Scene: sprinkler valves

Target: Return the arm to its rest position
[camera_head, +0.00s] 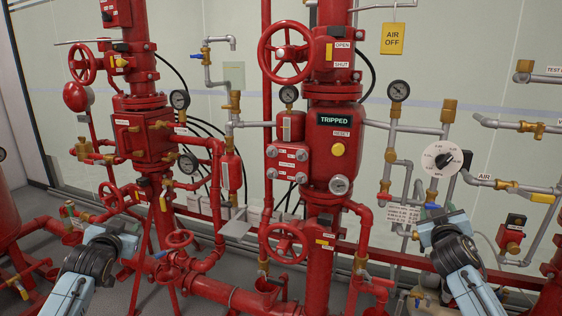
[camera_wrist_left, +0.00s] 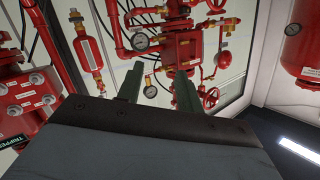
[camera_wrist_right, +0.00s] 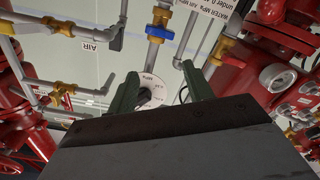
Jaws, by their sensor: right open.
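My left gripper (camera_head: 98,218) is at the lower left of the head view, in front of the red pipework. In the left wrist view its two green fingers (camera_wrist_left: 158,88) stand apart with nothing between them. My right gripper (camera_head: 438,212) is at the lower right, below a white round dial with a black knob (camera_head: 444,159). In the right wrist view its fingers (camera_wrist_right: 161,90) are apart. The dial (camera_wrist_right: 152,82) shows beyond and between them; I see no contact. Both grippers look empty.
A red valve assembly with a "TRIPPED" sign (camera_head: 340,118) stands in the middle. Another red assembly (camera_head: 142,140) stands at left. Grey pipes (camera_head: 500,186) with brass fittings run at right. A yellow "AIR OFF" tag (camera_head: 393,38) hangs above. Red pipes lie low between the arms.

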